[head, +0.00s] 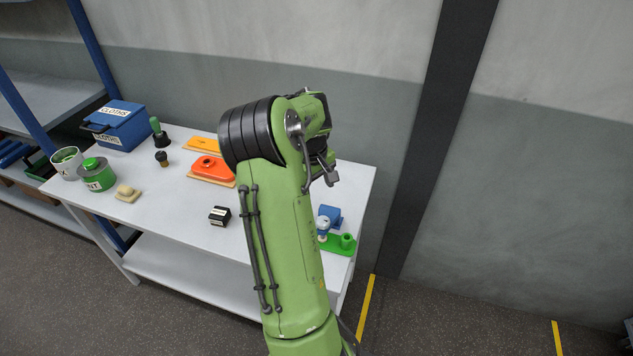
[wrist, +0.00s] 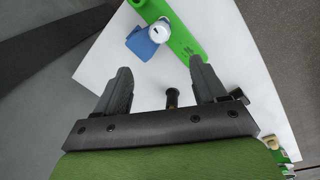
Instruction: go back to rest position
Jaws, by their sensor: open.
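My gripper (head: 326,168) is over the right part of the white table (head: 185,226), at the end of my green arm. In the wrist view my gripper (wrist: 160,85) has its two dark fingers wide apart, with nothing between the fingertips. Beyond the fingers, a green base (wrist: 187,42), a blue block (wrist: 143,42) and a white round-topped piece (wrist: 159,31) stand on the table. The head view also shows the green base (head: 345,244), the blue block (head: 331,214) and the white piece (head: 323,224), close beside my arm.
Orange (head: 211,167) and yellow (head: 203,144) plates lie behind my arm. A black block (head: 220,216) sits mid-table. A wall stands behind.

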